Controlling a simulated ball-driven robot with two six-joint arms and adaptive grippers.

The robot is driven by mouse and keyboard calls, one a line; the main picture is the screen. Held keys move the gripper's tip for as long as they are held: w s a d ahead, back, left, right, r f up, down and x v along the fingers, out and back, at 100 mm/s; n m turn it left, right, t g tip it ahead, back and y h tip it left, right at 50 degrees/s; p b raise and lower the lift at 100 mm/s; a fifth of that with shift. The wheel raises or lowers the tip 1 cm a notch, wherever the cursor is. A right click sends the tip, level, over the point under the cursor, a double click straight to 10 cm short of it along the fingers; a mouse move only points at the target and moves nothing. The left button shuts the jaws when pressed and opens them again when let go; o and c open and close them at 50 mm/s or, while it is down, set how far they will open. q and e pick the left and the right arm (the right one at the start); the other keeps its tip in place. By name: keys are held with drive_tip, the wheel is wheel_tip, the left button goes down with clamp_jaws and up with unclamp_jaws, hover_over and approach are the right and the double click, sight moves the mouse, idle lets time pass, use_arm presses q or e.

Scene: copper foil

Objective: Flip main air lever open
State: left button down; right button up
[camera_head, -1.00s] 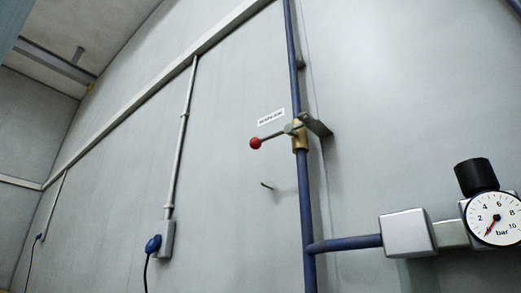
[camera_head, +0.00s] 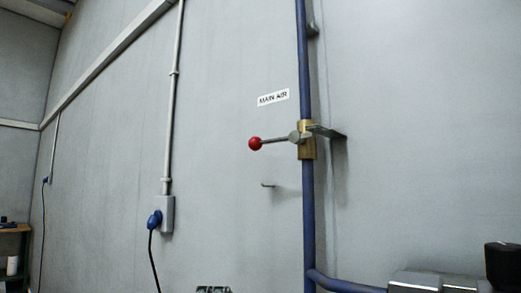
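The main air lever (camera_head: 272,141) is a thin metal rod with a red ball knob (camera_head: 255,143) at its left end. It points left, roughly level, across the vertical blue pipe (camera_head: 308,215). It joins a brass valve body (camera_head: 307,148) on the pipe. A white label (camera_head: 273,97) reading "MAIN AIR" is on the wall above the lever. Neither of my grippers shows in the head view, and nothing touches the lever.
A small hook (camera_head: 268,185) sticks out of the wall below the lever. A bracket (camera_head: 328,132) sits right of the valve. A grey socket box (camera_head: 167,214) with a blue plug (camera_head: 154,219) is at left. A regulator (camera_head: 430,282) is at lower right.

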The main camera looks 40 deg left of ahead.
sight(282, 139)
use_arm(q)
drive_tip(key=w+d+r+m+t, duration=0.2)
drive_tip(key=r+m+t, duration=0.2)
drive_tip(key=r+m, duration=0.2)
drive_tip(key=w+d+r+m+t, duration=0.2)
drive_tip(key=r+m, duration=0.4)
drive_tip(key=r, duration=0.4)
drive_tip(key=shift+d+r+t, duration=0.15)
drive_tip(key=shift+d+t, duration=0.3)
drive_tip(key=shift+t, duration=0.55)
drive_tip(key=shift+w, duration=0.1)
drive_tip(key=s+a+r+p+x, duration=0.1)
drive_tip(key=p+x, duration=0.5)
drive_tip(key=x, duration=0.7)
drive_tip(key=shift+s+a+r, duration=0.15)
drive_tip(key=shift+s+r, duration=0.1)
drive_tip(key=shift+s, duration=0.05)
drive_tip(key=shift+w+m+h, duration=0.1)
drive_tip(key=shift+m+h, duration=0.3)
